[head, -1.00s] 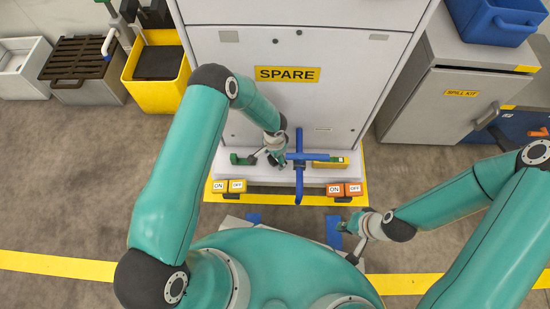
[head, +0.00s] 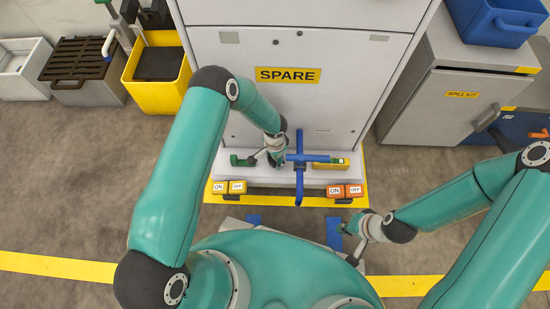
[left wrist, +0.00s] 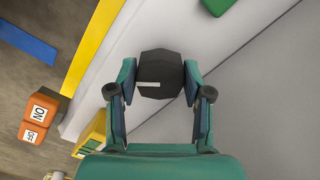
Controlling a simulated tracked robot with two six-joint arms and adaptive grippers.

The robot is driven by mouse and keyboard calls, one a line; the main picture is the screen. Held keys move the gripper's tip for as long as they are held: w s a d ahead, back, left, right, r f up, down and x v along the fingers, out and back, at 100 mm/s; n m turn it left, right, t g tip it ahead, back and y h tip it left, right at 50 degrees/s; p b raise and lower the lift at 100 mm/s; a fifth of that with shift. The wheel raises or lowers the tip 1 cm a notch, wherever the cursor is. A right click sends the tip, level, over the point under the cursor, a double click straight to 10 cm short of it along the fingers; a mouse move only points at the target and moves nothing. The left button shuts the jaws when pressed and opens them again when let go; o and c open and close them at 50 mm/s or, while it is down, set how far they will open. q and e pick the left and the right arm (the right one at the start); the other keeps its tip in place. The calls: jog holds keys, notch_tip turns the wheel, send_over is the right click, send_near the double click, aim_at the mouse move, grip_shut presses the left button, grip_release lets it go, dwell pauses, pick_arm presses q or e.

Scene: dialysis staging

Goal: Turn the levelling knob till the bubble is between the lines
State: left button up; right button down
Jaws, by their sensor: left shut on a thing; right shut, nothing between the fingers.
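In the left wrist view a black knob (left wrist: 160,76) with a pale mark sits between the two fingers of my left gripper (left wrist: 160,92), which is shut on it. In the head view my left gripper (head: 276,160) is at the foot of the SPARE cabinet, and it hides the knob. A yellow block with a green part (head: 330,164), perhaps the level, lies just right of it; it also shows in the left wrist view (left wrist: 90,146). The bubble and lines are too small to tell. My right gripper (head: 347,228) is shut and empty, low and right of the cabinet.
A blue cross-shaped bar (head: 299,180) stands right beside my left gripper. Yellow (head: 229,187) and orange (head: 345,191) ON/OFF blocks sit along the ledge. A green piece (head: 240,160) is on the left. The SPARE cabinet (head: 290,105) rises behind.

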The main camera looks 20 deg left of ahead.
pick_arm(q)
jog(key=m+b, duration=0.1)
jog(key=m, duration=0.2)
jog(key=shift+d+f, duration=0.1)
jog(key=m+b, duration=0.1)
jog(key=m, duration=0.1)
jog(key=shift+m, duration=0.3)
jog(key=m, duration=0.3)
jog(key=shift+m, duration=1.8)
jog(key=o, duration=1.2)
jog(key=shift+c, duration=0.2)
